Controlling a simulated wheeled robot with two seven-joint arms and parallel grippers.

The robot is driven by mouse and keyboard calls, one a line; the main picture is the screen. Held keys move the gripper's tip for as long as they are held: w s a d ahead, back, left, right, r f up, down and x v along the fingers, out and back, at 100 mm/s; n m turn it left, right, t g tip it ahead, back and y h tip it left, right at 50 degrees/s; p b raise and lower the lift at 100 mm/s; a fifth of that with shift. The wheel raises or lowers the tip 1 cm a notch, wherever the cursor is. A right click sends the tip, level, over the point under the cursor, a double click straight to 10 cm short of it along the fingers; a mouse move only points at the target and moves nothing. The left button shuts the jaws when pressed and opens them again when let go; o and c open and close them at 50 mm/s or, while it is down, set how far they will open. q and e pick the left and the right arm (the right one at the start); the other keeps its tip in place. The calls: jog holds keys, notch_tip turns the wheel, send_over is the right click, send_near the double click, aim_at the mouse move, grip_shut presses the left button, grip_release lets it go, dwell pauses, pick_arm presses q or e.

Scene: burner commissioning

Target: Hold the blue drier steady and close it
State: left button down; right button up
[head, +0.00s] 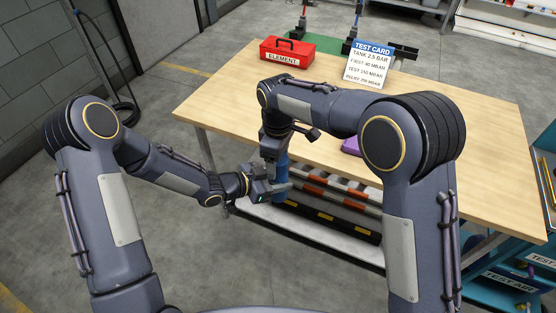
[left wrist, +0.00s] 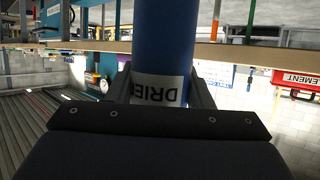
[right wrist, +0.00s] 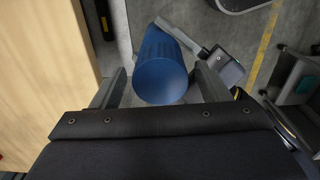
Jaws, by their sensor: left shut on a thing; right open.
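The blue drier (head: 282,178) is a blue cylinder in front of the workbench's near edge, partly hidden by my grippers. In the left wrist view the drier (left wrist: 162,35) carries a white "DRIER" label, upside down in the picture. My left gripper (head: 264,187) is shut on the drier around the label. My right gripper (head: 273,152) is above the drier, pointing down. In the right wrist view the right gripper (right wrist: 161,84) is open, its fingers on either side of the blue round end (right wrist: 160,84), with gaps visible. I cannot tell whether the drier is closed.
The wooden workbench (head: 230,98) has a red ELEMENT box (head: 287,53), a test card (head: 367,66) and a purple item (head: 351,146) on it. Striped bars (head: 330,185) lie on the shelf below.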

notch_tip(320, 180, up, 4)
jog(key=shift+f, duration=0.2)
jog(key=shift+c, duration=0.4)
jog(key=shift+d+r+n, duration=0.15)
jog(key=shift+r+n, duration=0.15)
jog(key=shift+n, duration=0.2)
jog(key=n, duration=0.3)
jog(key=shift+s+f, duration=0.15)
jog(key=shift+s, duration=0.15)
jog(key=n, duration=0.4)
jog(key=shift+s+a+r, duration=0.1)
jog(key=shift+a+r, duration=0.15)
jog(key=shift+a, duration=0.1)
jog(key=r+n, duration=0.1)
jog(key=n, duration=0.2)
jog(key=shift+r, duration=0.15)
jog(key=shift+w+d+r+n, duration=0.2)
jog(key=shift+w+r+n, duration=0.2)
jog(key=shift+r+n, duration=0.5)
jog(key=shift+f, duration=0.25)
